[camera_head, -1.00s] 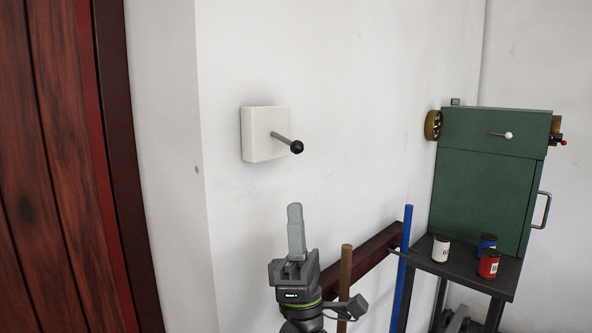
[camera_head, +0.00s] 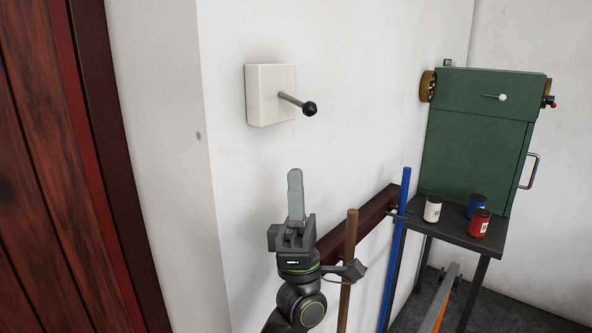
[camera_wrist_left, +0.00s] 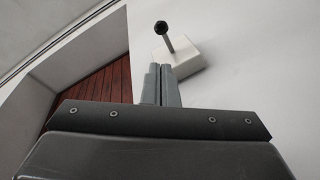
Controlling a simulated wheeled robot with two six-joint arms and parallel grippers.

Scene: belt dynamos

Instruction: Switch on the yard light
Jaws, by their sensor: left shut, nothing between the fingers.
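A white square switch box (camera_head: 268,95) is mounted on the white wall. A grey lever with a black ball knob (camera_head: 309,108) sticks out from it, slanting slightly down to the right. My left gripper (camera_head: 295,176) points upward below the switch, its fingers shut together with nothing between them. It is apart from the lever. In the left wrist view the shut fingers (camera_wrist_left: 161,72) are just below the switch box (camera_wrist_left: 182,58), and the knob (camera_wrist_left: 161,27) shows above the fingertips. My right gripper is not in view.
A dark red wooden door (camera_head: 50,180) is at the left. Blue (camera_head: 397,245) and brown (camera_head: 348,265) poles and a dark wooden rail (camera_head: 375,212) are right of my gripper.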

